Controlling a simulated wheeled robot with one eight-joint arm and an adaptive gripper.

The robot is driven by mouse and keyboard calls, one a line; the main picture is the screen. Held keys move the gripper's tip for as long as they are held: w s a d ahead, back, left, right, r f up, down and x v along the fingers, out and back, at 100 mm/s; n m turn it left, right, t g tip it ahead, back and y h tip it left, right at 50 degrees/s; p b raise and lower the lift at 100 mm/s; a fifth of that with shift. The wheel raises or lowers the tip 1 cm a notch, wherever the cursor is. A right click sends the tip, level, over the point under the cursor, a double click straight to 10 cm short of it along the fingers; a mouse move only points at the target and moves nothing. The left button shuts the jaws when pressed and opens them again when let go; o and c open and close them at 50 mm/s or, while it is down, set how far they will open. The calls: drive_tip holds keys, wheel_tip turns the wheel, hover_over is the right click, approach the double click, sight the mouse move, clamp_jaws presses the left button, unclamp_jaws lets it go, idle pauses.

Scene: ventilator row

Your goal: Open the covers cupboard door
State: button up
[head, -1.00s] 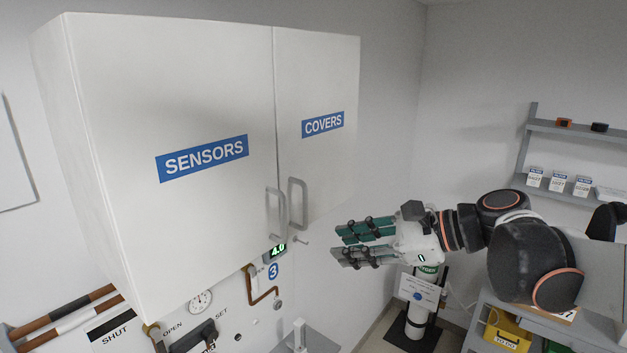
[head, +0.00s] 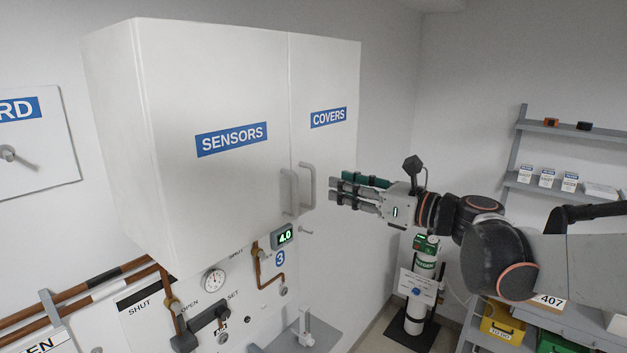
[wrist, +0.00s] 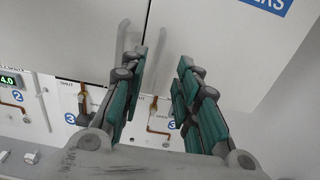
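The white covers cupboard door (head: 325,85) is closed, flush beside the sensors door. Its grey upright bar handle (head: 307,186) is near the door's lower left edge. My gripper (head: 338,191) is just right of this handle, with its green-padded fingers pointing left toward it. In the wrist view my gripper (wrist: 163,62) is open, its two finger groups spread apart and empty. The covers handle (wrist: 162,22) shows beyond and between the fingertips, apart from them as far as I can see. Part of the covers label (wrist: 272,4) shows at upper right.
The sensors door (head: 215,90) is closed, its handle (head: 289,192) close beside the covers handle. An oxygen cylinder (head: 420,285) stands under my arm. Shelves (head: 560,190) are at right.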

sight(316, 178)
drive_tip(key=x, duration=0.8)
drive_tip(key=shift+w+a, duration=0.25)
drive_tip(key=shift+a, duration=0.1)
drive_tip(key=shift+c, duration=0.3)
clamp_jaws()
